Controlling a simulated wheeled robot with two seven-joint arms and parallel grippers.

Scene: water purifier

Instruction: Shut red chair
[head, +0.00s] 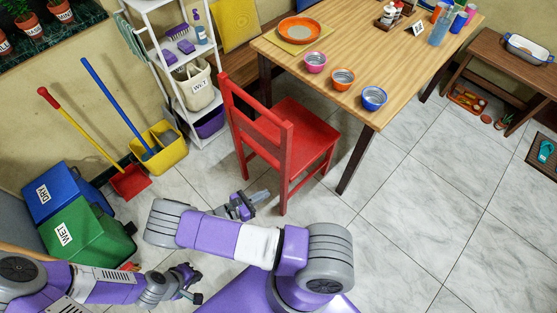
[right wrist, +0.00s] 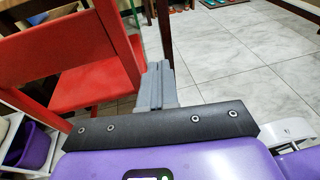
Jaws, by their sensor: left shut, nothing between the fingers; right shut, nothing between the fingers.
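A red wooden chair (head: 288,130) stands upright on the tiled floor, facing the wooden table (head: 340,75). Its slatted backrest is on the side away from the table. The seat shows almost whole beside the table's near edge; I cannot tell whether any of it is beneath the top. My right gripper (head: 263,196) is shut and empty, low in front of the chair near its legs. In the right wrist view its closed fingers (right wrist: 160,84) point forward, with the red chair (right wrist: 95,75) to their left. My left gripper (head: 191,284) is shut and empty at lower left, away from the chair.
A white shelf rack (head: 180,75) stands left of the chair. A yellow bucket (head: 160,150), red dustpan (head: 131,182) and green and blue bins (head: 85,235) are along the left. Bowls stand on the table; a table leg (head: 352,165) is right of the chair. Floor at right is mostly clear.

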